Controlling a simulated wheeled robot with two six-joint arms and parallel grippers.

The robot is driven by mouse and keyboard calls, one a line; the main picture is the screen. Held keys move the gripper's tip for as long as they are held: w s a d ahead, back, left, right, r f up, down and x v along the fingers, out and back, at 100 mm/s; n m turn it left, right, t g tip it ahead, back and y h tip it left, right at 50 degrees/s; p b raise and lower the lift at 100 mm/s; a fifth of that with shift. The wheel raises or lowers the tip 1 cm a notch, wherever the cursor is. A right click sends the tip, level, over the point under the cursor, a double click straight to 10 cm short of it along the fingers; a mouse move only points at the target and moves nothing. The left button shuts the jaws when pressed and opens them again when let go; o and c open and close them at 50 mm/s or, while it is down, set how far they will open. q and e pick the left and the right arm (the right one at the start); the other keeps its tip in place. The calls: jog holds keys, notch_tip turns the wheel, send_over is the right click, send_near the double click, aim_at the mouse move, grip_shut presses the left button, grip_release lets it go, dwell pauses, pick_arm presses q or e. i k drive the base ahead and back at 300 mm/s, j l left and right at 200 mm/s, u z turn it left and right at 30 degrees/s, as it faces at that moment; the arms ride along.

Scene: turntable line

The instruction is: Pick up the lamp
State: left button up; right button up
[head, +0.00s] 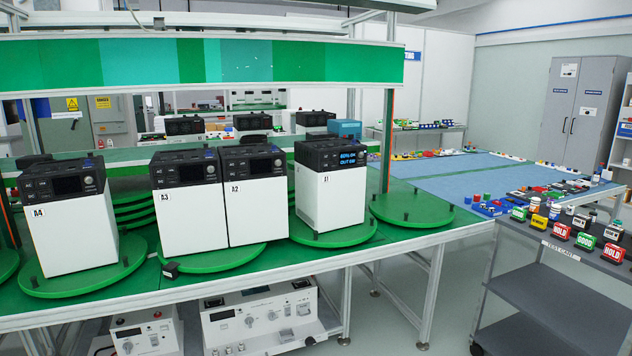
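I cannot single out a lamp for certain. Small items that could include it stand on the top shelf of the grey test cart (545,238) at the right, but they are too small to tell apart. Among them are a red block marked HOLD (561,231), a green block marked GOOD (586,241), a second red HOLD block (613,253) and small yellow-and-white upright pieces (555,210). Neither of my grippers is in view.
White units with black tops, marked A4 (75,232), A3 (190,215), A2 (255,205) and A1 (332,195), stand on green turntables. One turntable (412,208) is empty. A blue mat table (450,180) lies behind. Floor shows between bench and cart.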

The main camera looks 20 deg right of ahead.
aim_at(535, 207)
jog(key=z, duration=1.95)
